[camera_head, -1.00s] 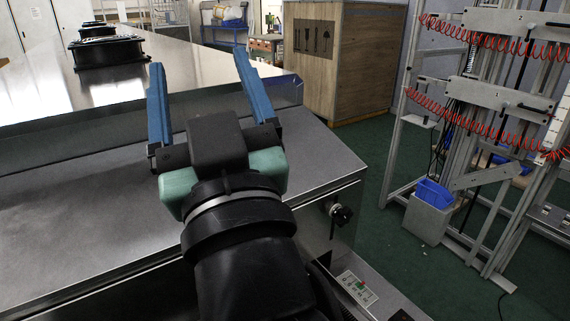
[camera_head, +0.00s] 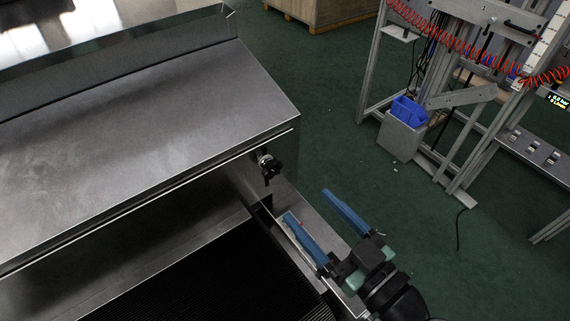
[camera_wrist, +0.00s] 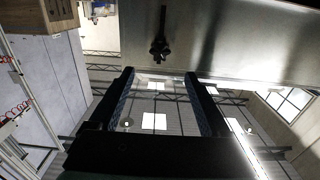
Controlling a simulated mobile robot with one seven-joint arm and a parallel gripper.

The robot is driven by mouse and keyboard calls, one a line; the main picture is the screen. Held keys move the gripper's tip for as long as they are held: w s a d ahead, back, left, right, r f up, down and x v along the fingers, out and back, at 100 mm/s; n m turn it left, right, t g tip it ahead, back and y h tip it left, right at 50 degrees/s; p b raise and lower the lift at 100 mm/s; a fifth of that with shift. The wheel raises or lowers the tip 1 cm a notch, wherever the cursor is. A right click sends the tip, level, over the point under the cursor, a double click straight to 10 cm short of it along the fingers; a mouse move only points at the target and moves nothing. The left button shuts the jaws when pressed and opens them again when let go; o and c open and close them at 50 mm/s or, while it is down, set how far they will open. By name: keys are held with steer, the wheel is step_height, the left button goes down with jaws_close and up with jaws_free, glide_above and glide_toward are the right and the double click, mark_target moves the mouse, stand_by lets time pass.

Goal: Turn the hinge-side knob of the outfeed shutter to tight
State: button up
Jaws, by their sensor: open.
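A black knob (camera_head: 268,167) sits at the right end of the steel machine housing (camera_head: 170,140), just below its top edge. It is the only knob I can make out; the frames do not show clearly which part is the shutter or its hinge. In the wrist view the knob (camera_wrist: 159,48) shows against a steel panel, a dark bar rising above it, centred ahead of the fingers. My gripper (camera_head: 307,204) is open and empty, with blue fingers pointing up-left. It is to the lower right of the knob and apart from it.
A black ribbed conveyor belt (camera_head: 215,275) runs under the housing. A narrow steel side rail lies beneath my gripper. A metal frame with red coiled hoses (camera_head: 440,40) and a blue bin (camera_head: 408,110) stands at right. Green floor between is clear.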

mark_target(275, 170)
steer(key=p+x, duration=0.1)
steer(key=x, duration=0.9)
steer(key=shift+w+a+p, duration=0.2)
steer(key=shift+w+p, duration=0.05)
steer(key=shift+p, duration=0.05)
jaws_close()
